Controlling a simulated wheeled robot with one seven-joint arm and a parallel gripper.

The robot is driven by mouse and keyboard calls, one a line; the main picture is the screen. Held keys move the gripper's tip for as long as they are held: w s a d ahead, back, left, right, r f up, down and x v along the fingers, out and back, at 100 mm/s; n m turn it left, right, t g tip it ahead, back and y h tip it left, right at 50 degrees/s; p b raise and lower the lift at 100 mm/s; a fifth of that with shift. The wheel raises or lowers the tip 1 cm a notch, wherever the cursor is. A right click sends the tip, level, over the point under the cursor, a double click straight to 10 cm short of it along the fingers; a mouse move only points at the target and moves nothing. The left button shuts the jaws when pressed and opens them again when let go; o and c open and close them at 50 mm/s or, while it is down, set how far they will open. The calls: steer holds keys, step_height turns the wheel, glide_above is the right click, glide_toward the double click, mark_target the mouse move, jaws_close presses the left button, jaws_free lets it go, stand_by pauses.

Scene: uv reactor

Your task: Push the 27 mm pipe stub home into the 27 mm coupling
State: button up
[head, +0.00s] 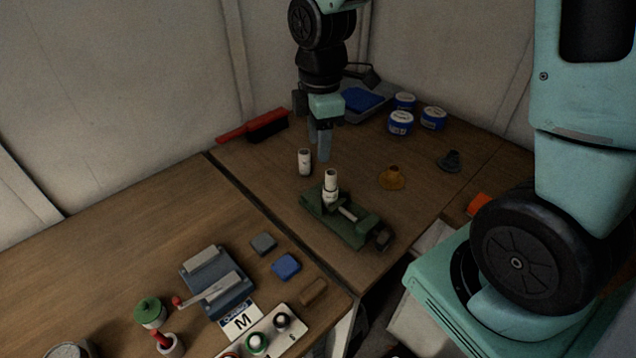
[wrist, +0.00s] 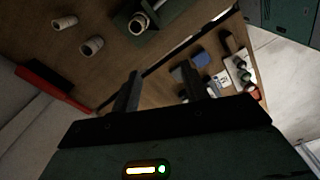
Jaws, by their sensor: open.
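A green vise (head: 352,228) on the far table holds an upright white pipe piece (head: 330,182), which has a wider lower part. They also show in the wrist view, the vise (wrist: 163,14) and the piece's round open end (wrist: 138,23). A short white cylinder (head: 304,162) stands on the table left of the vise. The wrist view shows two loose white cylinders, one (wrist: 92,45) nearer and one (wrist: 65,22) farther. I cannot read sizes to tell stub from coupling. My gripper (head: 319,153) is open and empty, behind the vise and apart from it; its fingers (wrist: 160,80) show in the wrist view.
A red-handled brush (head: 265,126), a grey tray with a blue cloth (head: 362,99) and blue-white tubs (head: 401,122) line the back. An amber funnel-like piece (head: 392,178) and a dark part (head: 449,161) lie right. The near table holds a blue-grey device (head: 217,283) and a button panel (head: 265,338).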

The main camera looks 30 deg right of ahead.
steer(key=s+a+r+m, duration=0.1)
steer(key=s+a+m, duration=0.2)
steer(key=s+a, duration=0.4)
steer(key=s+a+r+m, duration=0.2)
steer(key=s+a+m, duration=0.2)
steer(key=s+a, duration=0.3)
steer(key=s, duration=0.5)
steer(key=shift+s, duration=0.3)
steer(key=shift+r, duration=0.1)
step_height(320, 180, down, 4)
steer(key=b, duration=0.3)
steer(key=shift+r+b, duration=0.15)
steer(key=shift+b, duration=0.2)
